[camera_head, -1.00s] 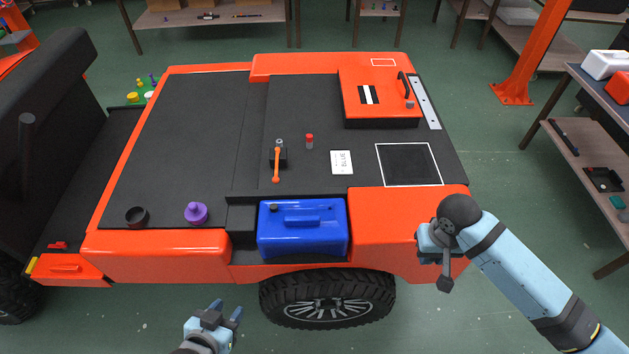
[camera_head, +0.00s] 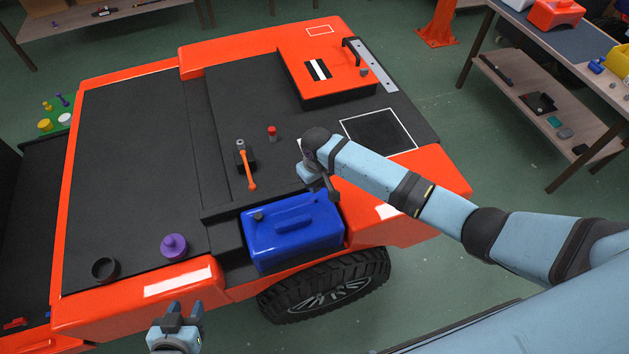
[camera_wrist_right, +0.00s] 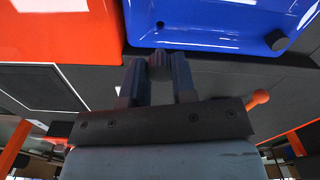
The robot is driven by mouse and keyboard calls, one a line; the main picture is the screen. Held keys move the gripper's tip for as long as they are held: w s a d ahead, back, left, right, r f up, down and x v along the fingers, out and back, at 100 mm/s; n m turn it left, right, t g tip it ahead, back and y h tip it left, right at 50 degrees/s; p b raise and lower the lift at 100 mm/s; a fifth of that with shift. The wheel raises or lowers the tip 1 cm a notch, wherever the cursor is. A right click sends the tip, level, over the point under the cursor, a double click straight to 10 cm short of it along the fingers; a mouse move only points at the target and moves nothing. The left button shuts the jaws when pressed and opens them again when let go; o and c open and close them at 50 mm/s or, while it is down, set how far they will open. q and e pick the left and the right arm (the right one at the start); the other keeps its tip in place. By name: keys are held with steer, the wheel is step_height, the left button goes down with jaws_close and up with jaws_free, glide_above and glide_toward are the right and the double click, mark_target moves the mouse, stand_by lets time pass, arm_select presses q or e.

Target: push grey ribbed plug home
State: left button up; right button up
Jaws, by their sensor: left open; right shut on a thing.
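My right gripper (camera_head: 306,172) is over the cart's dark deck, just behind the blue tank (camera_head: 292,232). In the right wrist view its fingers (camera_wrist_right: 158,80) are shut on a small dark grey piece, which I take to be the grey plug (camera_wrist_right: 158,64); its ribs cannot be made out. The plug appears near the blue tank's edge in that view; whether it touches anything cannot be told. In the head view the plug is not clearly visible. My left gripper (camera_head: 183,312) is open and empty in front of the cart's orange front panel (camera_head: 140,295).
An orange lever (camera_head: 247,168) and a red-topped peg (camera_head: 272,132) stand on the deck left of my right gripper. A purple knob (camera_head: 174,246) and a black ring (camera_head: 105,269) are at the front left. An orange box (camera_head: 322,75) sits at the back.

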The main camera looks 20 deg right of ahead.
steer(key=shift+r+p, duration=0.1)
steer(key=shift+p, duration=0.5)
steer(key=shift+f+b, duration=1.15)
steer(key=shift+f, duration=1.25)
arm_select(q)
steer(key=shift+s+d+f, duration=0.15)
steer(key=shift+d+f, duration=0.05)
steer(key=shift+f, duration=0.3)
steer(key=shift+s, duration=0.15)
steer(key=shift+s+r+p, duration=0.1)
steer(key=shift+r+p, duration=0.2)
steer(key=shift+p, duration=0.15)
steer(key=shift+r, duration=0.1)
